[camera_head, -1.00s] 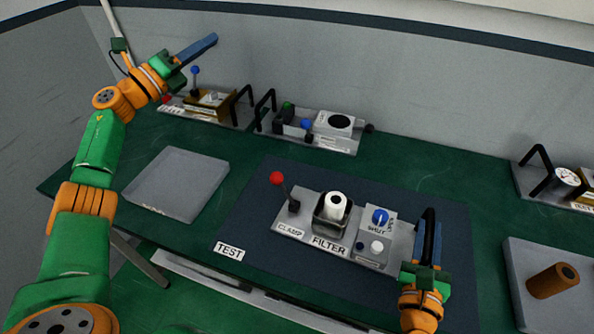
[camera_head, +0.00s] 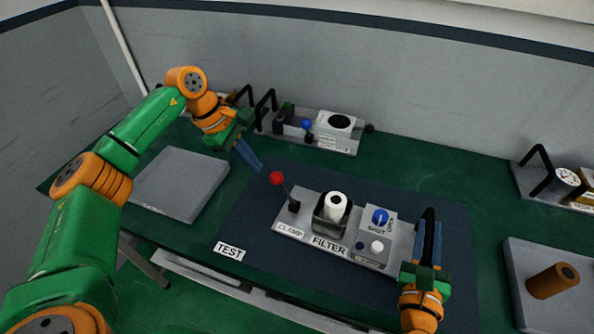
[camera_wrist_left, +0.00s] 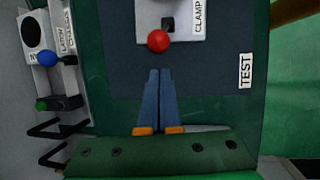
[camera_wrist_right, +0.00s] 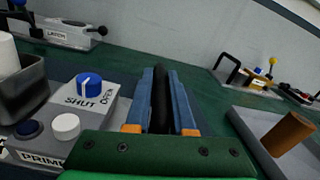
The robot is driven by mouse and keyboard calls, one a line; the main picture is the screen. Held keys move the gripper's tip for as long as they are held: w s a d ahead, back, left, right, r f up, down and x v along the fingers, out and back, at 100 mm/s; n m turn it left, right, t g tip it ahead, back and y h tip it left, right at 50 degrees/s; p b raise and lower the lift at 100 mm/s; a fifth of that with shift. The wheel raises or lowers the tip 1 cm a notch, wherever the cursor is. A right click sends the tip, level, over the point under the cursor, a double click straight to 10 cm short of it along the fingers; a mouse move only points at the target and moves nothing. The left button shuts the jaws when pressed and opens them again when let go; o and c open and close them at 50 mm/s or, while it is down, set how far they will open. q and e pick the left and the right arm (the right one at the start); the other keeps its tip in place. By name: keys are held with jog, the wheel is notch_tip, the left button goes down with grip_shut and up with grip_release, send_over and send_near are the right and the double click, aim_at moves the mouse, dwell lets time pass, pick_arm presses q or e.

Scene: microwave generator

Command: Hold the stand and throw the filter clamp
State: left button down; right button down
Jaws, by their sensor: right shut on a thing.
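The filter stand (camera_head: 312,238) is a grey plate on the dark mat, with a white cylinder (camera_head: 335,203) upright in a dark holder. Its clamp lever has a red ball (camera_head: 277,178) and leans left; the ball also shows in the left wrist view (camera_wrist_left: 159,41). My left gripper (camera_head: 258,168) is shut and empty, its fingertips a little short of the red ball and apart from it. My right gripper (camera_head: 430,226) is shut on the stand's black handle (camera_wrist_right: 161,98) at the stand's right end.
A blue SHUT/OPEN knob (camera_head: 380,216) and a white button (camera_head: 377,246) sit near my right gripper. An empty grey tray (camera_head: 182,183) lies left. A right tray (camera_head: 524,306) holds a brown cylinder (camera_head: 552,281). Another device (camera_head: 312,133) stands by the back wall.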

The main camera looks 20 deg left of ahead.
pick_arm(q)
jog(key=x, duration=0.4)
jog(key=shift+a, duration=0.1)
jog(key=shift+s, duration=0.1)
dwell(1.8)
jog(key=shift+d, duration=0.75)
jog(key=shift+d, duration=0.15)
